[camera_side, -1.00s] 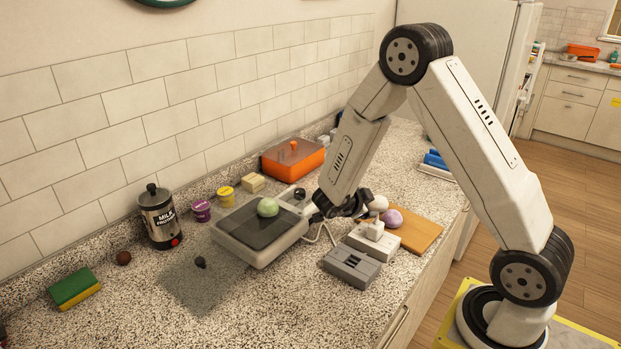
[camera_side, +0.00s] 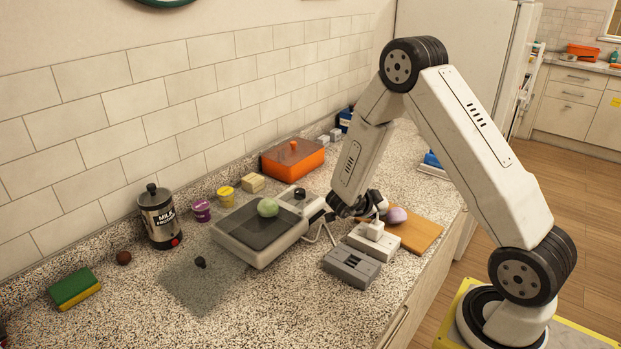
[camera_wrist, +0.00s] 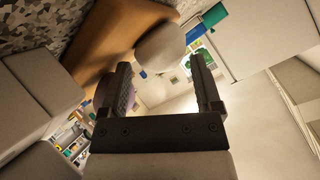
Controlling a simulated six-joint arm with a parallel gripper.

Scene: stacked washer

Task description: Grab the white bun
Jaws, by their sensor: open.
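The white bun (camera_wrist: 160,47) is round and pale and shows just beyond the two fingertips in the wrist view, roughly between them. In the side view the bun is mostly hidden by my gripper (camera_side: 374,207). My gripper (camera_wrist: 160,68) is open, with nothing clearly between its jaws. The purple bun (camera_side: 397,215) lies on the wooden board (camera_side: 422,234), to the right of my gripper in the side view.
A white block-shaped thing (camera_side: 374,238) and a grey box (camera_side: 352,267) stand close in front of my gripper. A scale-like plate (camera_side: 240,230) with a green bun (camera_side: 267,207) is to the left. An orange box (camera_side: 293,160) stands near the wall.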

